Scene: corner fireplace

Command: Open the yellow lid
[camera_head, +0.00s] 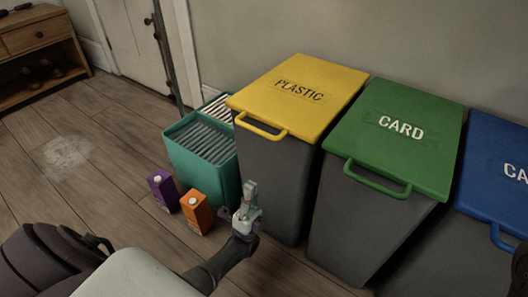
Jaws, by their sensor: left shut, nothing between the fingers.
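The yellow lid (298,95) is marked PLASTIC and lies closed on a dark grey bin (280,185). Its yellow loop handle (261,129) sticks out at the front edge. My left gripper (249,190) is shut and empty. In the picture it shows below the handle, in front of the bin's left front side, and apart from the handle. My right gripper is not clearly visible; only a dark part shows at the right edge.
A bin with a green CARD lid (395,135) and one with a blue lid (500,160) stand to the right. A teal crate (205,165), a purple carton (162,190) and an orange carton (196,211) are at left. Wooden floor (105,165) is clear farther left.

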